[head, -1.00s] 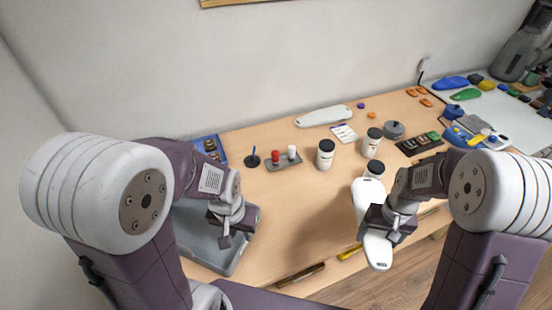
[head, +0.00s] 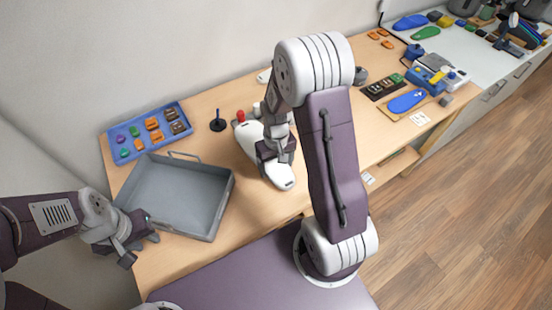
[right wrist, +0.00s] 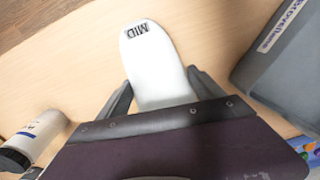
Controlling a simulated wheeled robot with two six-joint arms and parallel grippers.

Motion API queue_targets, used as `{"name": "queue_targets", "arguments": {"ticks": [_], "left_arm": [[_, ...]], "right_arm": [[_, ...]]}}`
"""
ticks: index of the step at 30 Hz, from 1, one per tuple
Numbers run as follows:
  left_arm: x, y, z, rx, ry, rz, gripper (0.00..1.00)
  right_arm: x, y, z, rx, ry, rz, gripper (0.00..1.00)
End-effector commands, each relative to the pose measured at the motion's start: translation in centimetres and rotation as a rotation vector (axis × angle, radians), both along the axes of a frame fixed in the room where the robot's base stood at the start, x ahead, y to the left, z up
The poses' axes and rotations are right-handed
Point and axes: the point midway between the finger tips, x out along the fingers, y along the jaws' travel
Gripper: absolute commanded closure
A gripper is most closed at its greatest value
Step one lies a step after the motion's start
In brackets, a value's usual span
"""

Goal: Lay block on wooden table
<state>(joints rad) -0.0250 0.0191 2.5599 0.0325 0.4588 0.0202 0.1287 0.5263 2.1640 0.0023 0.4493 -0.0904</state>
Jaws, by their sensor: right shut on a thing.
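The white, foot-shaped block (head: 284,180), marked MID at one end, is in my right gripper (head: 276,155). In the right wrist view the block (right wrist: 155,65) lies lengthwise between the two fingers (right wrist: 160,95), with its marked end sticking out past them. It is over the wooden table (head: 225,100), near the front edge; the gap beneath it is hard to judge. My left gripper (head: 138,250) is empty with its fingers apart, at the near left corner of the grey tray.
The grey tray (head: 224,205) stands left of the block; its wall also shows in the right wrist view (right wrist: 285,65). A blue tray (head: 112,135) with small coloured pieces is behind it. A white bottle (right wrist: 35,135) is near my right gripper. My right arm hides part of the table.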

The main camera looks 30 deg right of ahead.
Motion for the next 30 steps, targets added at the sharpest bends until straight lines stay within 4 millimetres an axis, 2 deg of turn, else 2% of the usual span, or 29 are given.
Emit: {"name": "queue_targets", "arguments": {"ticks": [5,9,12,22,23,25,30], "left_arm": [[0.0,0.0,0.0,0.0,0.0,0.0,0.7],[0.0,0.0,-0.1,0.0,0.0,0.0,0.7],[0.0,0.0,-0.1,0.0,0.0,0.0,0.7],[0.0,0.0,-0.4,0.0,0.0,0.0,0.7],[0.0,0.0,-0.4,0.0,0.0,0.0,0.7],[0.0,0.0,-0.3,0.0,0.0,0.0,0.7],[0.0,0.0,-0.3,0.0,0.0,0.0,0.7]], "right_arm": [[0.1,0.0,-0.9,0.0,-0.001,0.0,0.9],[0.0,0.0,-3.5,0.0,0.002,0.0,0.9],[0.0,0.0,-4.5,0.0,-0.001,0.0,0.9],[0.1,0.0,-4.8,0.0,-0.004,0.0,0.9],[0.0,0.0,-4.9,0.0,-0.002,0.0,0.21],[0.0,0.0,-4.8,0.0,-0.002,0.0,0.01],[0.0,0.0,-4.8,0.0,-0.002,0.0,0.01]]}}
